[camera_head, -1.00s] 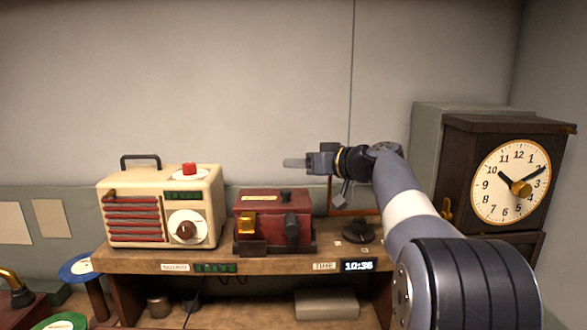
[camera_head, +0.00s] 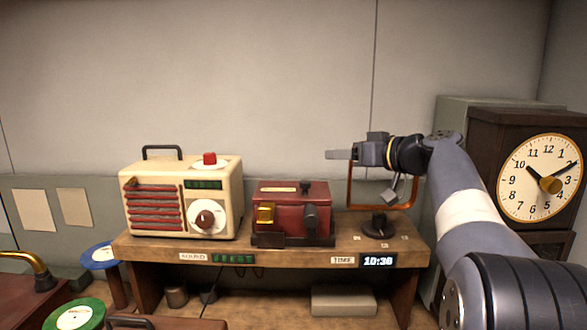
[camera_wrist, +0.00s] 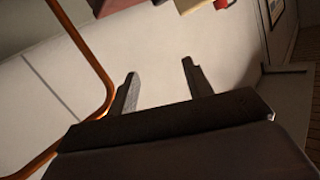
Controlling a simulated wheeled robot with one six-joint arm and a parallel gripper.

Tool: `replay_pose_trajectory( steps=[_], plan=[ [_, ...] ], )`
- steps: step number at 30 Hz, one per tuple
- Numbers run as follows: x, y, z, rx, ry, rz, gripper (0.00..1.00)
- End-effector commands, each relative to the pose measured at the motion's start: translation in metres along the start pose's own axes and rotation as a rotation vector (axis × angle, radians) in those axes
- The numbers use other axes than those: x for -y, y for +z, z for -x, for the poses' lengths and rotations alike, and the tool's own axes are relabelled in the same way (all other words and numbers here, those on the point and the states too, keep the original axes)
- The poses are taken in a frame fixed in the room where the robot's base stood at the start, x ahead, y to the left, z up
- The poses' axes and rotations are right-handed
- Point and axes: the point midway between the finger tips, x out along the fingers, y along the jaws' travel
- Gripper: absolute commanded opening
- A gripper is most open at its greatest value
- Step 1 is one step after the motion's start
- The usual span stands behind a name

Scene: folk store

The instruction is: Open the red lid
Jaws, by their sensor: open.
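A dark red box (camera_head: 291,210) stands on the wooden shelf, right of the radio. Its red lid (camera_head: 283,188) looks shut, with a small dark knob on top, and a brass piece and a dark lever show on its front. My gripper (camera_head: 340,154) is open and empty. In the head view it is above and to the right of the box, pointing left, apart from it. In the wrist view both fingers (camera_wrist: 159,68) are spread with nothing between them. A red-brown corner (camera_wrist: 110,5) at that view's top edge may be the box.
A cream radio (camera_head: 182,200) with a red button stands left of the box. A copper-coloured frame (camera_head: 349,193) rises behind my gripper, close to it in the wrist view. A dark knob base (camera_head: 379,228) and a wooden clock (camera_head: 541,178) are at right. The wall above is clear.

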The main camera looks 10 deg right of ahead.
Motion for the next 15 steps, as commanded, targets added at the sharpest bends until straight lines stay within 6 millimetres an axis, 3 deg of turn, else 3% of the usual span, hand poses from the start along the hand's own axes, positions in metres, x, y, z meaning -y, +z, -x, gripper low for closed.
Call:
replay_pose_trajectory(
  steps=[15],
  plan=[
    [0.002, -0.003, -0.099, 0.003, -0.004, -0.002, 0.48]
  ],
)
